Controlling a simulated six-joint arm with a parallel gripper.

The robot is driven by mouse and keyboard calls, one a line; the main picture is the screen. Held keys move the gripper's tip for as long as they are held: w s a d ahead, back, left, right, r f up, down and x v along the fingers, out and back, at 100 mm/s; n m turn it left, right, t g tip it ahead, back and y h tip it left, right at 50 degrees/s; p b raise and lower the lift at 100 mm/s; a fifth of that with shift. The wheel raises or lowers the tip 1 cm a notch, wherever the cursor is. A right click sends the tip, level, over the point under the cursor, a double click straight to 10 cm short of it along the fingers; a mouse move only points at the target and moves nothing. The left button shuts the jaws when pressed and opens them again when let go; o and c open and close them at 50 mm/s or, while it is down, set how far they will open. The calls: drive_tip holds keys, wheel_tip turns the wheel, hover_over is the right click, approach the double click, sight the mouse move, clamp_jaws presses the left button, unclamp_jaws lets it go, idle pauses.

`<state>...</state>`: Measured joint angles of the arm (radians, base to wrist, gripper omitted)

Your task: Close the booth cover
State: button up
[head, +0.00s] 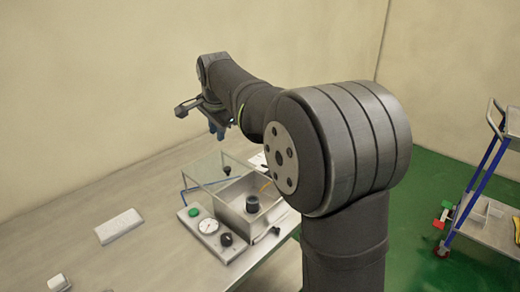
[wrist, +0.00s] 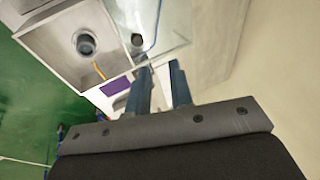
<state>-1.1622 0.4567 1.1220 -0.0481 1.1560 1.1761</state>
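The booth is a grey metal box (head: 228,203) on the table with its top uncovered. A dark cylinder (head: 252,203) stands inside it; it also shows in the wrist view (wrist: 86,43). The clear cover (head: 203,172) stands raised at the box's left and back side, with a black knob (head: 227,170). In the wrist view the cover (wrist: 170,25) and knob (wrist: 137,40) lie beyond my fingertips. My gripper (head: 216,127) is above and behind the cover, touching nothing visible. Its blue fingers (wrist: 160,72) are apart with nothing held between them.
A panel with a green button (head: 194,212), a gauge (head: 208,226) and a black dial (head: 226,239) fronts the box. A white block (head: 119,226) lies left on the table. A purple item (wrist: 117,86) lies near the box. A trolley (head: 485,220) stands far right. The table's left is mostly clear.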

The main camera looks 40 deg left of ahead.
drive_tip(key=shift+w+f+n, duration=0.15)
drive_tip(key=shift+f+n, duration=0.15)
drive_tip(key=shift+n, duration=0.2)
clamp_jaws()
drive_tip(key=w+a+f+n+y, duration=0.1)
drive_tip(key=f+n, duration=0.3)
drive_tip(key=w+a+f+n+t+y, duration=0.1)
drive_tip(key=w+a+f+n, duration=0.1)
drive_tip(key=f+n, duration=0.1)
drive_tip(key=w+a+f+n+y, duration=0.1)
drive_tip(key=w+a+f+n, duration=0.1)
drive_tip(key=f+n, duration=0.2)
drive_tip(key=shift+a+f+n, duration=0.1)
drive_tip(key=shift+f+n, duration=0.2)
drive_tip(key=shift+f, duration=0.45)
drive_tip(key=shift+s+d, duration=0.25)
drive_tip(key=shift+d, duration=0.3)
drive_tip(key=shift+s+d, duration=0.25)
drive_tip(key=shift+d, duration=0.3)
drive_tip(key=shift+s+d+f, duration=0.2)
drive_tip(key=shift+s+d, duration=0.1)
drive_tip(key=shift+d, duration=0.3)
